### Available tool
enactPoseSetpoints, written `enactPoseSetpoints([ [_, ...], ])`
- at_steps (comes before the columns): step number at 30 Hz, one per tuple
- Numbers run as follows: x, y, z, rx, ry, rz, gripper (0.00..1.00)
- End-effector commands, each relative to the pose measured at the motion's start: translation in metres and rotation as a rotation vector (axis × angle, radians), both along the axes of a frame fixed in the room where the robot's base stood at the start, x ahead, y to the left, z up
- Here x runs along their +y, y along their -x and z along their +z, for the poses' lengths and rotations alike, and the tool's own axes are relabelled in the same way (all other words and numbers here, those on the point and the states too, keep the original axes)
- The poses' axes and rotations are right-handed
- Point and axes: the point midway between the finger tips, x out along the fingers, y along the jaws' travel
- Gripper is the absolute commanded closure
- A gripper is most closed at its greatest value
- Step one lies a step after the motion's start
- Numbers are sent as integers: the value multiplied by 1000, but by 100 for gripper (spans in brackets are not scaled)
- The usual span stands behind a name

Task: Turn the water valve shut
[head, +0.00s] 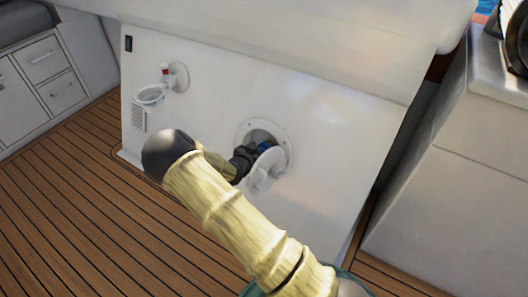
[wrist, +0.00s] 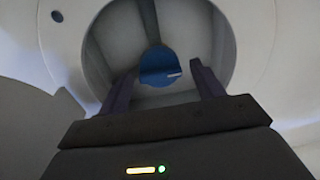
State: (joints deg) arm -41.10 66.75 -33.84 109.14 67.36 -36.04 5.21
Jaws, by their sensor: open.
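The water valve is a round blue knob (wrist: 158,66) with a pale mark on its right side, set inside a round opening in the white panel. A bit of the blue knob (head: 265,146) shows in the head view beside my gripper (head: 250,157). In the wrist view my gripper (wrist: 163,80) is open, with one dark finger to each side of the knob's lower part. I cannot tell how deep the fingertips reach or whether they touch the knob. The opening's white round cover (head: 266,170) hangs open at its lower side.
The opening has a white flanged rim (head: 286,134). A white fitting with a red top and a clear cup (head: 150,95) is on the panel's upper left. A vent (head: 138,118) and black switch (head: 128,43) are nearby. A white counter (head: 450,190) stands at right; wooden floor lies left.

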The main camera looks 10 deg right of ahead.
Motion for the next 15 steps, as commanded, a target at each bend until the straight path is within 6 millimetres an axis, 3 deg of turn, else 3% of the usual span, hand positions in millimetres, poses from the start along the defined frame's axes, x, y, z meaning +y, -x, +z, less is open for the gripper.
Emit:
enactPoseSetpoints([
  [6, -16, -16, -12, 0, 0, -1, 33],
  [15, -17, -19, -10, 1, -1, 0, 33],
])
